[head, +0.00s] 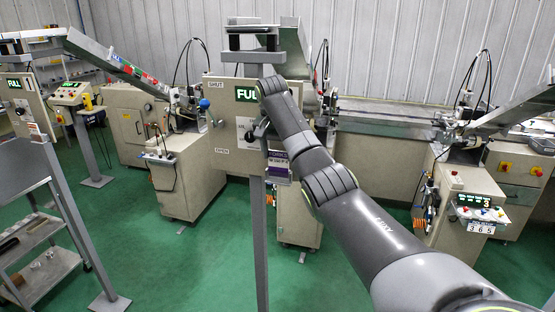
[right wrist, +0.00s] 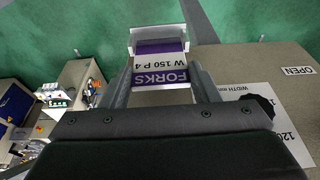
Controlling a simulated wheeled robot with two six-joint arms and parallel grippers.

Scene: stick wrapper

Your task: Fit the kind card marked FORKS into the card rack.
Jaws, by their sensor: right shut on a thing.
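The FORKS card (right wrist: 160,76) is purple and white, with "W 150 P 4" printed on it. It is between the two fingers of my right gripper (right wrist: 160,88), which is shut on it. A pale card rack (right wrist: 157,33) with raised sides is at the card's far end in the right wrist view. Card and rack overlap there; I cannot tell how deep the card sits. In the head view the FORKS card (head: 278,156) is beside the post below the FULL panel, and my right gripper (head: 262,130) is largely hidden by its arm. My left gripper is not in view.
The beige panel (head: 234,122) with a FULL display, SHUT and OPEN labels and a black knob (head: 245,133) is close beside my gripper. A grey post (head: 260,240) stands under it. Machines line the back wall.

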